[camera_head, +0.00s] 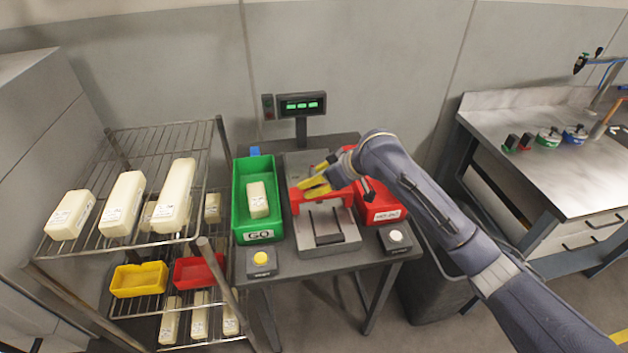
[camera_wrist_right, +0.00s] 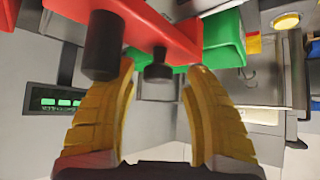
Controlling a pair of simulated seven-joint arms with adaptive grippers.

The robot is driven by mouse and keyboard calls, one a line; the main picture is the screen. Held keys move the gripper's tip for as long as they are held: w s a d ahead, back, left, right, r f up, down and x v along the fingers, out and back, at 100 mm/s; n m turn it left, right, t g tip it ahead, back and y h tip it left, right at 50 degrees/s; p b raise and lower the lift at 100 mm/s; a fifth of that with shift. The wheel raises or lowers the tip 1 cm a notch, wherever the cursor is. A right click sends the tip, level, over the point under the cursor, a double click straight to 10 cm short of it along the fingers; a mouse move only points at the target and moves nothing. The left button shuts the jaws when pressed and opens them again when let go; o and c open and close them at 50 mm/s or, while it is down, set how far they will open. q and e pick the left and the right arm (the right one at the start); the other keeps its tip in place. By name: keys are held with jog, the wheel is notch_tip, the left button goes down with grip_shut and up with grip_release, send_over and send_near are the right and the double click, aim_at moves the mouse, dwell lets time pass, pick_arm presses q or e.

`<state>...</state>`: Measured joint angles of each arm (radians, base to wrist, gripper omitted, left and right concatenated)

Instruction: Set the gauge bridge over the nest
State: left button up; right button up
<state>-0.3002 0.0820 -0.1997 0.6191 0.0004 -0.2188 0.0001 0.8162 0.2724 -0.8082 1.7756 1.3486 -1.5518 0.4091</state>
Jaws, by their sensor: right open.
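The red gauge bridge (camera_head: 296,198) lies across the grey nest fixture (camera_head: 325,231) on the small table. It also shows in the right wrist view (camera_wrist_right: 135,22) as a red bar with a thick black post (camera_wrist_right: 103,45) and a smaller black knob (camera_wrist_right: 158,70). My right gripper (camera_head: 309,176) is at the bridge, its yellow fingers open. In the right wrist view, the knob shows between the fingertips, and I cannot tell whether they touch it. The arm and fingers hide part of the bridge, so its seating cannot be told. My left gripper is out of view.
A green GO bin (camera_head: 242,215) holding a pale block (camera_head: 258,200) stands left of the fixture; a red NO-GO bin (camera_head: 383,209) stands right. Yellow (camera_head: 261,259) and white (camera_head: 396,236) button boxes sit in front. A display (camera_head: 301,105) stands behind.

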jog(key=v, duration=1.1)
jog(key=shift+d+r, duration=0.25)
jog(key=shift+r, duration=0.05)
jog(key=shift+s, duration=0.15)
